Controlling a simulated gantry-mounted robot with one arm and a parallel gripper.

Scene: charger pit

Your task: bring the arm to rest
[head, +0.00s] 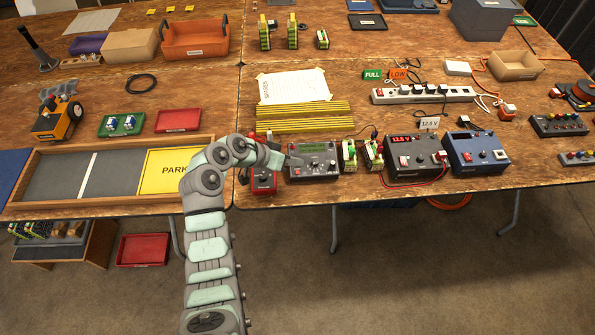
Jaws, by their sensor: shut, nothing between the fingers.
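My arm reaches up from the bottom of the head view and bends right over the table's front edge. My gripper (289,160) is small in the picture, at the left edge of the grey charger (318,162) with a display. It looks shut and empty. Whether it touches the charger or hovers above it, I cannot tell. A red device (263,182) stands just below my wrist, partly hidden by the arm.
Battery packs (348,155), a black power supply (413,158) and a blue one (475,152) stand to the right. A framed board with a yellow PARK area (168,180) lies left. Yellow bars (305,108) lie behind. Open floor (400,275) is in front.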

